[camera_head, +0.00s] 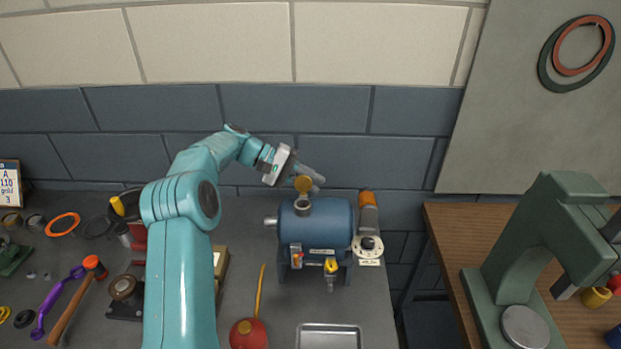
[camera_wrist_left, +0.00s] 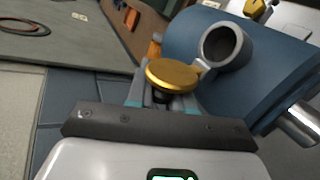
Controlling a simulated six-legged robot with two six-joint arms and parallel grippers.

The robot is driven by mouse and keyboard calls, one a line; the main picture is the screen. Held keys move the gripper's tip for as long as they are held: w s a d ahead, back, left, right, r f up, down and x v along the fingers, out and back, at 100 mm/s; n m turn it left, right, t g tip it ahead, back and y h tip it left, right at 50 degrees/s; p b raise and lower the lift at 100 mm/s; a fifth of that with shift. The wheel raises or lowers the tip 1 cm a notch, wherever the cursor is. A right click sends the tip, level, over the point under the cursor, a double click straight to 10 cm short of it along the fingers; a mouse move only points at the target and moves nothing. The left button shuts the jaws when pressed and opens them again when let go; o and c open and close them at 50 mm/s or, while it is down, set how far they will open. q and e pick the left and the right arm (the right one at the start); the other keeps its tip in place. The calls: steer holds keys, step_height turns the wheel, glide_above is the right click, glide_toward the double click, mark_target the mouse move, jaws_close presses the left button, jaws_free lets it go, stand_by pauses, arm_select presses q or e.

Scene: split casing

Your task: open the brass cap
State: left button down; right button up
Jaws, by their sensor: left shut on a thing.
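The brass cap (camera_head: 303,184) is a round gold disc at the top of the blue cylindrical casing (camera_head: 316,224). It stands swung up beside the grey filler neck (camera_head: 302,205), whose mouth shows open. My left gripper (camera_head: 309,178) is shut on the brass cap from behind and above. In the left wrist view the cap (camera_wrist_left: 173,74) sits between the fingertips (camera_wrist_left: 162,92), next to the open neck (camera_wrist_left: 221,45) on the blue casing (camera_wrist_left: 190,40). A small link joins cap and neck. My right gripper is not in view.
An orange-topped cylinder (camera_head: 368,205) and a white-based knob (camera_head: 369,247) stand right of the casing. A red oil can (camera_head: 248,331) and a metal tray (camera_head: 329,337) are in front. Tools crowd the bench's left. A green press (camera_head: 535,250) stands on the wooden table.

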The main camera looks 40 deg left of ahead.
arm_select(q)
steer(key=c, duration=1)
jaws_free()
steer(key=shift+r, duration=0.15)
